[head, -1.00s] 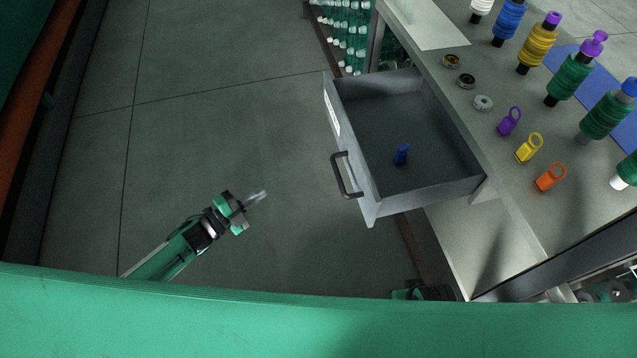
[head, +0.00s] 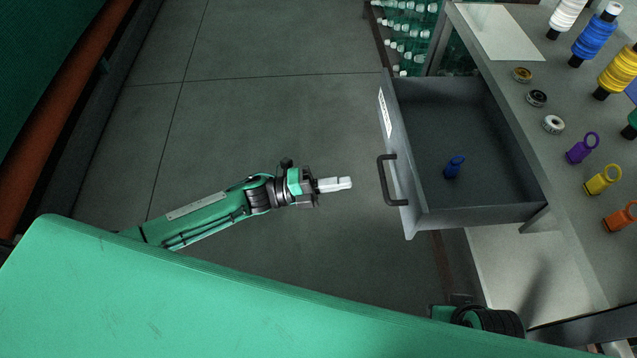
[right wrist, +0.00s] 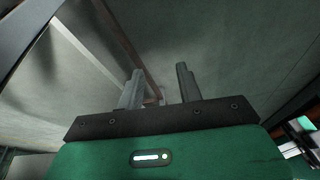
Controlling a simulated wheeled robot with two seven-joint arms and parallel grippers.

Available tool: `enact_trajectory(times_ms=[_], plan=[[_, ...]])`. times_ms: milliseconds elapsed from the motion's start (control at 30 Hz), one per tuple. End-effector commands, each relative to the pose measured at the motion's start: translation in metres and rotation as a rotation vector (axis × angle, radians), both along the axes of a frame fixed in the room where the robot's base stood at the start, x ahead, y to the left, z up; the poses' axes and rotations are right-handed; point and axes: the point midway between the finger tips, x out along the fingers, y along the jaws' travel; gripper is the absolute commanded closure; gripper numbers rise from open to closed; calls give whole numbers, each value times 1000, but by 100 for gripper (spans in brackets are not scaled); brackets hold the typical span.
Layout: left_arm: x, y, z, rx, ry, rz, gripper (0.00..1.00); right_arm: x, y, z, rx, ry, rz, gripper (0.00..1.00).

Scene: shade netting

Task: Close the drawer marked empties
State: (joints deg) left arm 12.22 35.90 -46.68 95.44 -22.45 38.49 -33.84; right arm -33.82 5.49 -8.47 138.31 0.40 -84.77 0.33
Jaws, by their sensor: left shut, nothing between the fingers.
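The grey drawer (head: 470,214) stands pulled out from the bench in the head view, with a small blue item (head: 454,167) lying inside. Its front has a dark bar handle (head: 386,180) and a white label (head: 385,113), whose writing is too small to read. My left gripper (head: 345,183) is shut and empty, just left of the handle and apart from it, pointing toward it. My right gripper (right wrist: 160,88) shows in the right wrist view with its two fingers apart and nothing between them. In the head view only part of my right arm shows at the bottom.
The bench top (head: 575,240) to the right holds thread spools (head: 592,38), small rings (head: 537,98), coloured tags (head: 602,179) and a white sheet (head: 500,32). The floor left of the drawer is clear.

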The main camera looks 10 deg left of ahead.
Motion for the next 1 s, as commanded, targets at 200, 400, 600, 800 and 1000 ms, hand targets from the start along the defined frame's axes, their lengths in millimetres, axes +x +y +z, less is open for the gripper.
enact_trajectory(times_ms=[200, 400, 600, 800, 1000], plan=[[12, -38, 8, 0, -1, 0, 100, 1, 1, -5, -1, 5, 0, 64], [18, -54, 11, 1, 0, 1, 100, 2, 1, -7, -1, 7, 1, 64], [18, -57, 11, 1, 0, 1, 100, 2, 1, -8, -1, 8, 1, 64], [18, -57, 11, 1, 0, 1, 100, 2, 1, -8, -1, 7, 1, 64], [21, -65, 11, 0, 0, 1, 100, 2, 1, -9, -1, 9, 1, 64]])
